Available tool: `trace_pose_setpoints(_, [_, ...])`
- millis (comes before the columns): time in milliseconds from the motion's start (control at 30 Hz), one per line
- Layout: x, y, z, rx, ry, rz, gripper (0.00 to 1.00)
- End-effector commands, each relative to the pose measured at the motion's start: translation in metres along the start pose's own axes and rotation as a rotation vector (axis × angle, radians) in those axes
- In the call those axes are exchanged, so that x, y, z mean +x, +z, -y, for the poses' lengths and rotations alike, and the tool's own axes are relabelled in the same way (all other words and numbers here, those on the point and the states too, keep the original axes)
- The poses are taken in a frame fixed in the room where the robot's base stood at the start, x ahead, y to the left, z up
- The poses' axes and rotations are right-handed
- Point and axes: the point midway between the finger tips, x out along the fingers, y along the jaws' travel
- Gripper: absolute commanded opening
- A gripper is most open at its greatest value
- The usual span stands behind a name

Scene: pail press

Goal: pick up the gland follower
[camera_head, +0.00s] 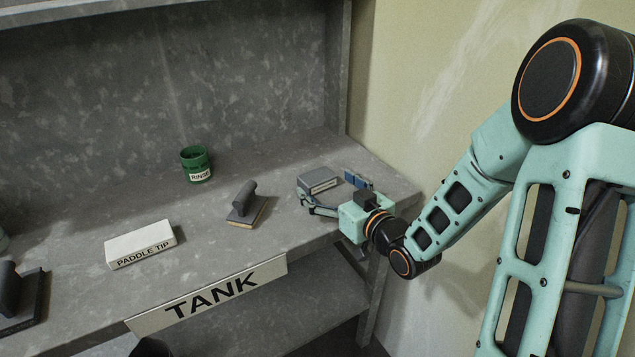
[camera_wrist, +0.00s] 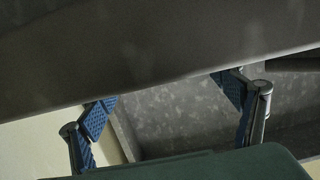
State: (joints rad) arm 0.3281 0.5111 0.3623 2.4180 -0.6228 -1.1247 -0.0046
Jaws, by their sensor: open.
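A small grey block (camera_head: 318,180) with a pale label strip on its front lies on the right end of the bench. Its lettering is too small to read, so I cannot confirm that it is the gland follower. My gripper (camera_head: 326,185) is open, with one finger to the left of this block and one to the right. I cannot tell whether either finger touches it. In the wrist view, my gripper (camera_wrist: 165,101) shows its blue pads wide apart. A broad dark grey surface (camera_wrist: 150,50) crosses above and between them; I cannot tell whether it is the block or the bench.
On the grey bench (camera_head: 75,225), a handled grey tool (camera_head: 243,207) stands left of my gripper. A green RINSE cup (camera_head: 196,165) and a white PADDLE TIP box (camera_head: 140,244) stand farther left. A TANK sign (camera_head: 210,295) marks the front edge. A pale wall (camera_head: 425,90) closes the right.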

Motion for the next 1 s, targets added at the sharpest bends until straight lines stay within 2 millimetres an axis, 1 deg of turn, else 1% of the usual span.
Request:
trace_pose_setpoints(200, [0.033, -0.003, 0.0, 0.001, -0.001, -0.001, 0.84])
trace_pose_setpoints(300, [0.043, -0.003, 0.0, 0.001, -0.001, 0.0, 0.84])
trace_pose_setpoints(400, [0.046, -0.004, 0.0, 0.001, -0.001, 0.0, 0.84])
trace_pose_setpoints(567, [0.046, -0.004, 0.0, 0.001, 0.0, 0.0, 0.84])
trace_pose_setpoints(667, [0.046, -0.004, 0.0, 0.001, 0.0, 0.0, 0.75])
trace_pose_setpoints(1000, [0.046, -0.004, 0.0, 0.001, 0.0, 0.0, 0.38])
